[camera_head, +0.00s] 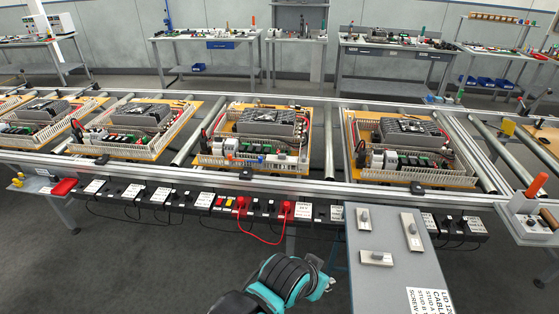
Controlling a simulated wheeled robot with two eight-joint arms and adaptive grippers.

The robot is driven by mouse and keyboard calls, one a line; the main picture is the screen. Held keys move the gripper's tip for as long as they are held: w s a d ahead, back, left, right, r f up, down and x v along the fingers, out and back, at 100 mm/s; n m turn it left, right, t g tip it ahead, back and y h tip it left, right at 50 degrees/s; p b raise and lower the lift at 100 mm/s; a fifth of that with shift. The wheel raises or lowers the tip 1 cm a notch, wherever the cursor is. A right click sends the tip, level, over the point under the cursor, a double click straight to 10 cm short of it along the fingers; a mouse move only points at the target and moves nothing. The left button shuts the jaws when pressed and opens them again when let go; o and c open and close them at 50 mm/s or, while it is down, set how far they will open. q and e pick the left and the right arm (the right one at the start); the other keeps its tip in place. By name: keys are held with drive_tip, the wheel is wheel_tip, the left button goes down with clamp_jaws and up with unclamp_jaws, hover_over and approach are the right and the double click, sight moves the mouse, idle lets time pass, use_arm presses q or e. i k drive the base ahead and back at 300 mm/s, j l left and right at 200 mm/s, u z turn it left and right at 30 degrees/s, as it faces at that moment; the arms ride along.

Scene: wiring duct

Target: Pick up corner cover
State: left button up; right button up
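Three small pale pieces with grey knobs lie apart on the grey side table in the head view: a back-left piece (364,213), a right piece (408,222) and a front piece (370,257). I cannot tell which, if any, is the corner cover. One teal and black arm of mine comes in from the bottom, left of this table. Its far end, which seems to be my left gripper (324,284), is beside the table's left edge, apart from the pieces. Its fingers are too unclear to tell open from shut. My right gripper is not in view.
A printed label sheet (430,300) lies on the side table's front right. Behind runs a conveyor rail (300,186) with several wired panels (262,172). A black strip with sockets and a looping red cable (262,238) hangs along its front. Workbenches stand at the back.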

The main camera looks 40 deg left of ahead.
sight(303, 162)
drive_tip(key=j, duration=0.95)
drive_tip(key=i+j, duration=0.15)
drive_tip(key=j, duration=0.85)
drive_tip(key=i+j, duration=0.3)
drive_tip(key=i, duration=0.15)
drive_tip(key=i+j+z, duration=0.15)
drive_tip(key=i, duration=0.25)
drive_tip(key=i+j, duration=0.2)
drive_tip(key=i, duration=0.35)
